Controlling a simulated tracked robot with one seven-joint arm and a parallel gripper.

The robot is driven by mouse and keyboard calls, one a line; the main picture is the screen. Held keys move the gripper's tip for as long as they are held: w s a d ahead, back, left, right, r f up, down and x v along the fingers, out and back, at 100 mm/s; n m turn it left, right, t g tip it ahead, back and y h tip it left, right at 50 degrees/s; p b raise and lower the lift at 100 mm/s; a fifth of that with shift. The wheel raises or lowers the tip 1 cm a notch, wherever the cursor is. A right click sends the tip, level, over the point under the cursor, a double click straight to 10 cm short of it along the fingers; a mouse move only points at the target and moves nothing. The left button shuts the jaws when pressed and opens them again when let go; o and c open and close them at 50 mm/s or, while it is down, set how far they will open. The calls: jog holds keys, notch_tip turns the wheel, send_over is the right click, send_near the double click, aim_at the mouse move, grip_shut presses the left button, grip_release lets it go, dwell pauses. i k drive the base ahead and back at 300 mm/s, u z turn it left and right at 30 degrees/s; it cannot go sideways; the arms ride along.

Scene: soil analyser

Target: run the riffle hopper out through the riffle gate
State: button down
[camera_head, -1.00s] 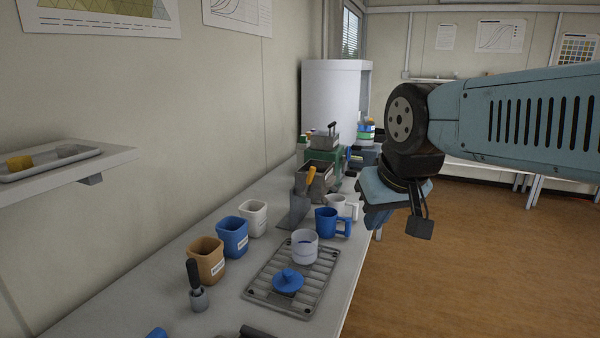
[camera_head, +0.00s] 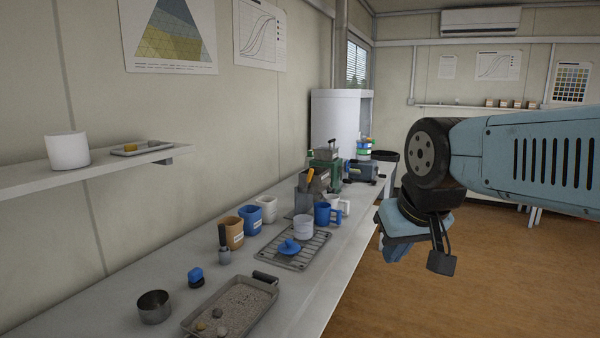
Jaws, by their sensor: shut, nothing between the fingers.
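The riffle hopper appears to be the grey metal box (camera_head: 321,183) on the bench, beyond the mugs. An orange lever (camera_head: 310,177) stands at its front; I take this for the riffle gate handle, but it is too small to be sure. A grey upright plate (camera_head: 303,201) stands in front of it. The hopper's contents and the gate opening are hidden. My gripper (camera_head: 391,248) hangs in the air right of the bench, over the floor side, pointing down. It is shut and empty, well apart from the hopper.
Blue (camera_head: 325,214) and white mugs stand before the hopper. A wire rack (camera_head: 313,250) holds a white cup and blue lid. Several beakers line the wall side. A gravel tray (camera_head: 258,310) and metal bowl (camera_head: 154,307) are nearest. A green machine (camera_head: 328,172) stands behind.

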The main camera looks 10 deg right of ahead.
aim_at(306, 190)
jog(key=z, duration=0.6)
jog(key=i, duration=2.05)
jog(key=u, duration=0.5)
jog(key=k, duration=0.85)
jog(key=u, duration=0.25)
jog(key=i, duration=0.85)
jog(key=z, duration=0.1)
